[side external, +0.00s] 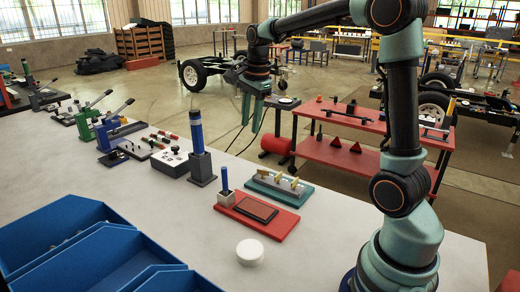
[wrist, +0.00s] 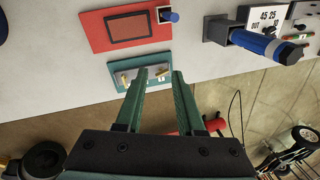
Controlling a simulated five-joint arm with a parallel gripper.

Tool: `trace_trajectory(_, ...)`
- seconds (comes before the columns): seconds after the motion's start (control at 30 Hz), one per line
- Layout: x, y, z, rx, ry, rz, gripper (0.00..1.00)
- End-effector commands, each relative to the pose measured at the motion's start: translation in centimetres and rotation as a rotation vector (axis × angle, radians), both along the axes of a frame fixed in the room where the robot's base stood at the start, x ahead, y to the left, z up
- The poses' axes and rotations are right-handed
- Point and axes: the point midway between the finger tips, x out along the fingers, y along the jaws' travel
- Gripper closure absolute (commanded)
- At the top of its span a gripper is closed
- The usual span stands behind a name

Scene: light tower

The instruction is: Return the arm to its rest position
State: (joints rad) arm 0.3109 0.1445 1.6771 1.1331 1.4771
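My gripper (side external: 254,112) hangs from my arm in the side external view, fingers pointing down, above the floor just past the bench's far edge. In the wrist view my gripper's two green fingers (wrist: 159,78) stand apart with nothing held between them. A tall blue light tower (side external: 196,136) with a dark top stands upright on a grey square base on the bench, to the left of my gripper. It also shows at the upper right of the wrist view (wrist: 265,43).
A red plate with a dark panel (side external: 257,208), a green fixture with yellow parts (side external: 280,186) and a white round puck (side external: 250,252) lie on the bench. Blue bins (side external: 105,255) fill the front left. Lever devices (side external: 98,122) stand farther left. A red cart (side external: 365,150) stands beyond the bench.

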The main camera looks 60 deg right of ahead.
Motion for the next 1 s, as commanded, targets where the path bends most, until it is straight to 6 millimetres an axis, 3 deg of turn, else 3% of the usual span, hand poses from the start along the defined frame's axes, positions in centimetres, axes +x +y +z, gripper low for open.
trace_trajectory(0.1, -2.1, 3.2, 1.5, -0.066, -0.041, 0.298, 0.62)
trace_trajectory(0.27, -5.2, 6.7, 2.2, -0.173, -0.085, 0.696, 0.62)
trace_trajectory(0.6, -11.5, 12.2, 0.8, -0.443, -0.162, 1.457, 0.62)
trace_trajectory(0.8, -13.1, 13.3, -0.2, -0.535, -0.176, 1.669, 0.62)
trace_trajectory(1.0, -13.4, 13.5, -0.4, -0.550, -0.175, 1.704, 0.62)
